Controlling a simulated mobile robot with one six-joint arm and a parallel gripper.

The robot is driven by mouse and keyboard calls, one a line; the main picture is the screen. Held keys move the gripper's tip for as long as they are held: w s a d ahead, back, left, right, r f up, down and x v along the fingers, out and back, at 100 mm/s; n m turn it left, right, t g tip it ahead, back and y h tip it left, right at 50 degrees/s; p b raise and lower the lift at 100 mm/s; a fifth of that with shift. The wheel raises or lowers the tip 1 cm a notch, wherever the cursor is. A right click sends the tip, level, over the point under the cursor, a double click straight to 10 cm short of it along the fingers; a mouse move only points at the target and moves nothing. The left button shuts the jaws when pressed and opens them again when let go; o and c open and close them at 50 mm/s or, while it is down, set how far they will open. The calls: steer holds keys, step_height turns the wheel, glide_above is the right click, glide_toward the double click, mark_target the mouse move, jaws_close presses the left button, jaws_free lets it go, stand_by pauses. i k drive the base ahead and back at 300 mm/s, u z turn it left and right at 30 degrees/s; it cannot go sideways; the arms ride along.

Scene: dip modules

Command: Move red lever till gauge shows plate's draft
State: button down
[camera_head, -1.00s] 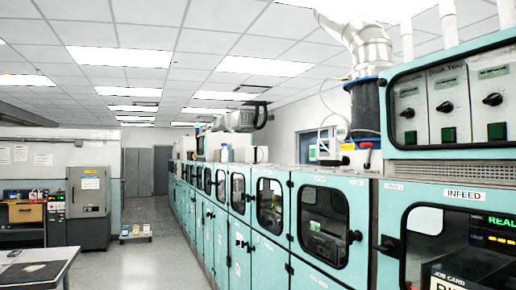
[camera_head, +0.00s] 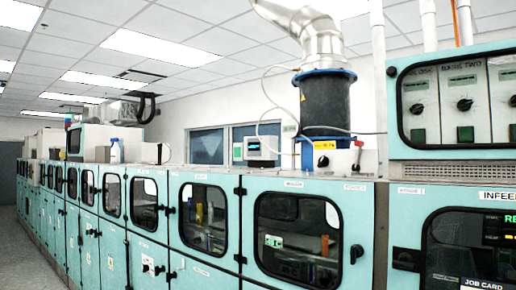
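A small red lever (camera_head: 358,144) stands on top of the teal machine line, right of a black cylinder with a blue base (camera_head: 325,110). A small white gauge box (camera_head: 262,148) with a lit green display is mounted left of the cylinder; its reading is too small to make out. A small yellow plate (camera_head: 323,161) with a dark mark sits on the blue base below the cylinder; its text is not legible. My gripper is not in view.
A control panel (camera_head: 460,100) with knobs and green buttons stands at the right, above a cabinet marked INFEED. A silver duct (camera_head: 310,30) rises from the cylinder. Grey floor (camera_head: 38,265) shows at the lower left.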

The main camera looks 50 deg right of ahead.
mark_target(356, 167)
steer(key=z, duration=0.8)
steer(key=i, duration=1.15)
steer(key=z, duration=0.95)
steer(key=k, duration=0.7)
steer(key=z, duration=0.2)
steer(key=i, duration=0.75)
steer(key=u, duration=0.15)
